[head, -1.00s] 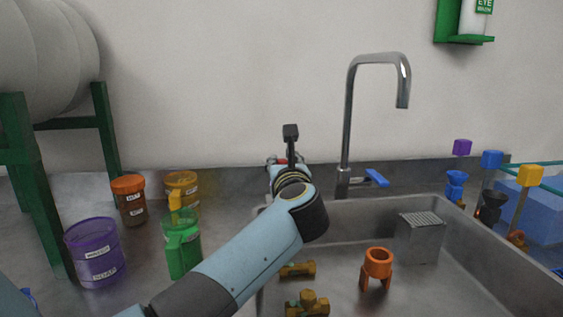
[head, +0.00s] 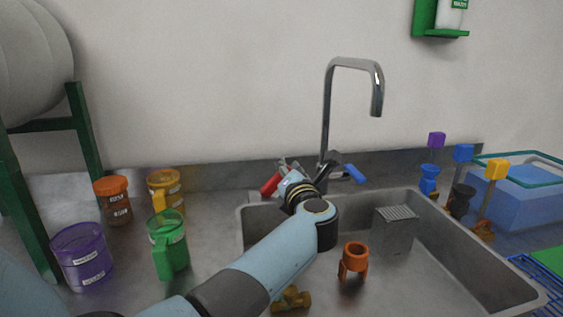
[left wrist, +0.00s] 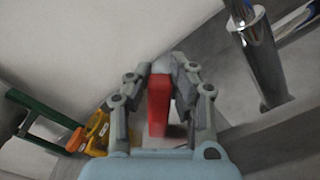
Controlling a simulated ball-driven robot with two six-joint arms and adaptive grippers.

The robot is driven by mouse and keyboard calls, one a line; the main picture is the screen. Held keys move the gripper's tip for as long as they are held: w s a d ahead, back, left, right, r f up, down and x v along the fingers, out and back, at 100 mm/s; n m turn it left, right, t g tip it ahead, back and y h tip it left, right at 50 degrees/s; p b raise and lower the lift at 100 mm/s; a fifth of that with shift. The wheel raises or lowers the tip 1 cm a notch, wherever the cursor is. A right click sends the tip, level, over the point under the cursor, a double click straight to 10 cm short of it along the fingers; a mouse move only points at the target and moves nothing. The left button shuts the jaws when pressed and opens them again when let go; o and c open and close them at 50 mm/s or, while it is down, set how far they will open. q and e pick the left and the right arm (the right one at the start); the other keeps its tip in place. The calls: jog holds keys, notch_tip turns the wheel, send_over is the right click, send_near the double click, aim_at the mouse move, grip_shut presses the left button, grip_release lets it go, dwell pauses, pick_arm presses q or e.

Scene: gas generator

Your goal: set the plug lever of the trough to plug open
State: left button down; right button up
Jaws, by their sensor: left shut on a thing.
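The trough is the steel sink (head: 252,220) set in the bench. A red lever (head: 271,184) stands at its back left rim, left of the tap, and leans to the left. My left gripper (head: 287,170) is at the red lever; its arm crosses over the trough's left part. In the left wrist view the red lever (left wrist: 159,100) lies between the two fingers of my left gripper (left wrist: 160,90), which is shut on it. The lever's base is hidden by the gripper, and I cannot read any mark for its position. My right gripper is not in view.
The tall tap (head: 328,115) with a blue handle (head: 354,173) stands close right of the gripper. An orange stand (head: 354,258) and a brass fitting (head: 291,299) are in the trough. Purple (head: 84,255), green (head: 169,248) and orange (head: 115,200) containers stand left.

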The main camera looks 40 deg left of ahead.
pick_arm(q)
jog(key=shift+w+d+f+m, duration=0.25)
jog(key=shift+w+f+m, duration=0.1)
jog(key=shift+m, duration=0.35)
jog(key=shift+s, duration=0.1)
jog(key=c, duration=1.1)
grip_release()
jog(key=shift+v, duration=3.75)
jog(key=shift+d+f, duration=0.1)
